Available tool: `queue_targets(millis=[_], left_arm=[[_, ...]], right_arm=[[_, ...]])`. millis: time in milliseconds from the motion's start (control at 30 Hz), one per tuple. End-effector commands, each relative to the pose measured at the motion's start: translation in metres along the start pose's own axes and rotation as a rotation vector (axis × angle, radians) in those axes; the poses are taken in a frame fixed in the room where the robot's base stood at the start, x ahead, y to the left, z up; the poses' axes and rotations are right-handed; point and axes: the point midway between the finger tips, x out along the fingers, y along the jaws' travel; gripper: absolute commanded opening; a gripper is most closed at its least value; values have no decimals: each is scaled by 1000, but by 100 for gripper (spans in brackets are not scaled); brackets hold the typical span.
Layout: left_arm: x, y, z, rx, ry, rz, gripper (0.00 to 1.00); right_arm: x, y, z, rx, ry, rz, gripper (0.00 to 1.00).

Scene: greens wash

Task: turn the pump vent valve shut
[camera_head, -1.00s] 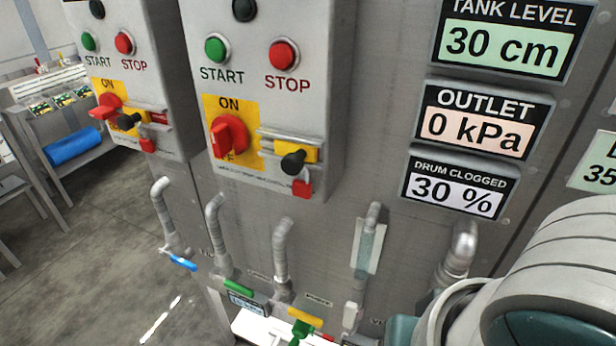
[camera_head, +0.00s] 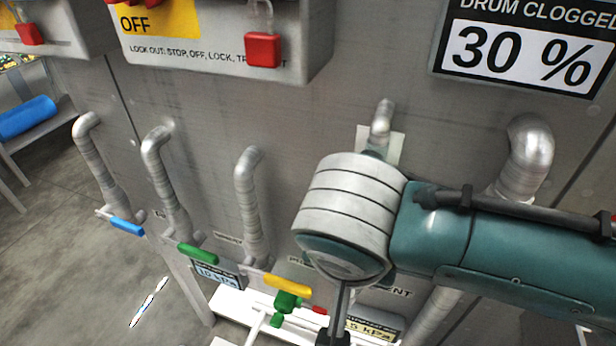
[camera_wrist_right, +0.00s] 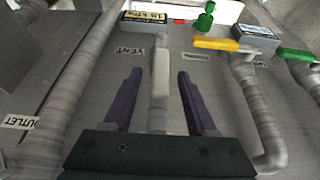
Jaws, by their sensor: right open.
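In the right wrist view, the pale grey lever of the vent valve (camera_wrist_right: 161,65) stands on its pipe beside an upside-down VENT label (camera_wrist_right: 133,56). My right gripper (camera_wrist_right: 160,75) has its two dark purple fingers spread, one on each side of the lever in the picture. A gap shows on both sides; I cannot tell how deep the lever sits between them. In the head view my right forearm and wrist hide the vent valve, and only the end of its label (camera_head: 396,292) shows. My left gripper is not in view.
Neighbouring pipes carry a yellow handle (camera_head: 287,285), a green handle (camera_head: 198,253) and a blue handle (camera_head: 127,227). A green fitting (camera_head: 286,302) sits below the yellow one. A thick outlet pipe (camera_wrist_right: 72,90) runs left of my gripper in the wrist view. A control box (camera_head: 225,65) juts out above.

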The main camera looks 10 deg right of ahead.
Motion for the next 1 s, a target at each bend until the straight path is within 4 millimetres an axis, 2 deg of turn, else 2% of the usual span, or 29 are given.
queue_targets(millis=[33, 200, 500, 1000], left_arm=[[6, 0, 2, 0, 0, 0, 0], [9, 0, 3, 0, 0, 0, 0], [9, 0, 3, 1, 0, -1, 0], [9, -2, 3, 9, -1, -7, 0]], right_arm=[[10, 0, 1, 0, 1, 3, 57], [24, 0, 0, -1, 0, 0, 57], [25, 0, 0, -1, -1, -1, 57], [25, 0, 0, -1, -1, -1, 1]])
